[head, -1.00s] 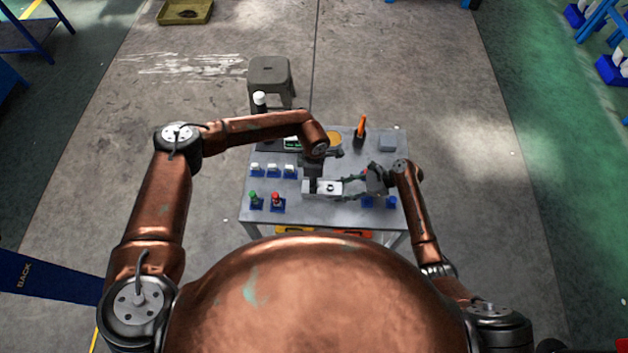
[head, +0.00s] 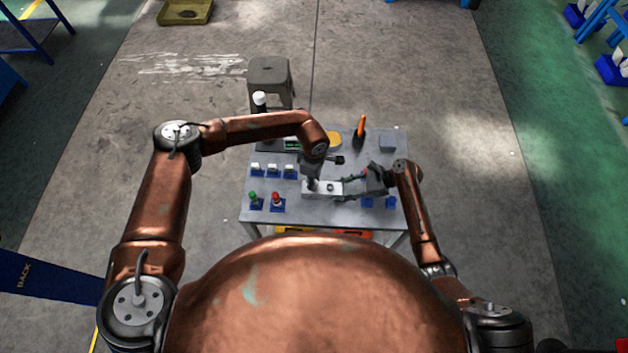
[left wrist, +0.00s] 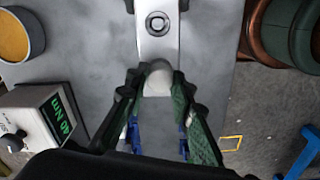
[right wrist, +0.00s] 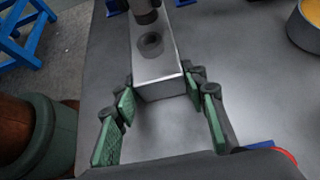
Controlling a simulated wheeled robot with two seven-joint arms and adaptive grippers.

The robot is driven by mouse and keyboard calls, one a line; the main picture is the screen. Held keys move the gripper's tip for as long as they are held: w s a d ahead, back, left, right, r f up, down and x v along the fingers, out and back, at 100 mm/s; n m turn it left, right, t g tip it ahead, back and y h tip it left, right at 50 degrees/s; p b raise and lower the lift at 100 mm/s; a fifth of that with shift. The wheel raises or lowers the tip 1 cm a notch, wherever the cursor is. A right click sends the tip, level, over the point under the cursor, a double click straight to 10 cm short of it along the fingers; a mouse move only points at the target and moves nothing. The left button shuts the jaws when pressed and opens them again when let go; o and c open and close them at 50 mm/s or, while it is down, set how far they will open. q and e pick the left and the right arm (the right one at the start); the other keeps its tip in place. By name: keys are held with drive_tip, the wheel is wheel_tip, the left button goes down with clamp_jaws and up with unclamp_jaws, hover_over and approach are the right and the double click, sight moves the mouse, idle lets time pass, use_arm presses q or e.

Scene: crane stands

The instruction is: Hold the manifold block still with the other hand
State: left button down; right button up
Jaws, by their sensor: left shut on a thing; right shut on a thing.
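The manifold block (head: 322,190) is a pale metal bar lying on the table, with a round hole in its top. My right gripper (head: 346,187) is at its right end. In the right wrist view its green-padded fingers (right wrist: 160,90) are on both sides of the near end of the block (right wrist: 158,68). My left gripper (head: 311,184) points down over the block's left part. In the left wrist view its fingertips (left wrist: 157,80) close around a round grey fitting (left wrist: 159,74) at the block. Whether the fitting is seated is hidden.
The table (head: 290,215) also carries white switches (head: 273,169), green and red buttons (head: 265,199), a yellow round tin (left wrist: 16,36), an orange-handled tool (head: 361,127) and a meter with a green display (left wrist: 58,110). A grey stool (head: 269,75) stands behind.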

use_arm(q)
drive_tip(key=shift+m, duration=0.8)
drive_tip(key=m, duration=0.5)
drive_tip(key=m, duration=0.5)
drive_tip(key=shift+m, duration=0.3)
drive_tip(key=shift+m, duration=0.4)
drive_tip(key=m, duration=0.4)
